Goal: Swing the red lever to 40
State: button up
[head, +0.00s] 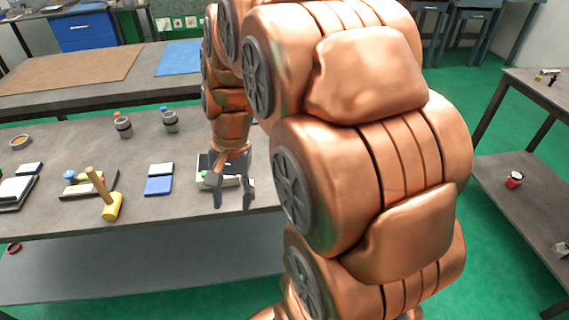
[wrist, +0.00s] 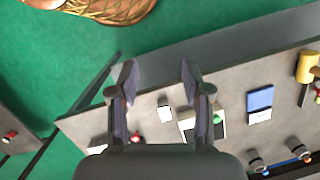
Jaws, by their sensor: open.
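My gripper (head: 233,203) is open and empty, pointing down above the front part of the bench, in front of a pale device with a green knob (head: 205,175). In the wrist view its two fingers (wrist: 158,80) are spread wide, and the device (wrist: 187,124) lies beyond the right finger. A small red part (wrist: 136,137) shows beside the left finger, partly hidden. I cannot tell whether it is the red lever. No lever or scale mark reading 40 can be made out. My arm hides the right part of the bench in the head view.
The bench also holds a yellow mallet (head: 112,206), a blue-and-white box (head: 159,180), two dark jars (head: 123,127) and a small white block (wrist: 164,110). A side table (head: 486,165) at right bears a small red-and-white item (head: 514,180). Green floor lies between.

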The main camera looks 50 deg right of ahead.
jog(key=w+d+f+m+t+b, duration=0.1)
jog(key=w+d+f+m, duration=0.15)
jog(key=d+m, duration=0.45)
jog(key=w+d+f+m+t+y, duration=0.1)
jog(key=w+d+f+m, duration=0.15)
jog(key=d, duration=0.95)
jog(key=w+d+f+m+t+b, duration=0.1)
jog(key=w+d+f+m, duration=0.15)
jog(key=d+m, duration=0.45)
jog(key=shift+n+t, duration=0.3)
jog(key=shift+n, duration=0.55)
jog(key=shift+w+f+p, duration=0.25)
jog(key=shift+w+f, duration=0.05)
jog(key=shift+f, duration=0.75)
jog(key=shift+w+f+p, duration=0.2)
jog(key=shift+w+f, duration=0.1)
jog(key=shift+f, duration=0.75)
jog(key=shift+w+f+p, duration=0.25)
jog(key=shift+w+f, duration=0.05)
jog(key=shift+f, duration=0.75)
grip_shut()
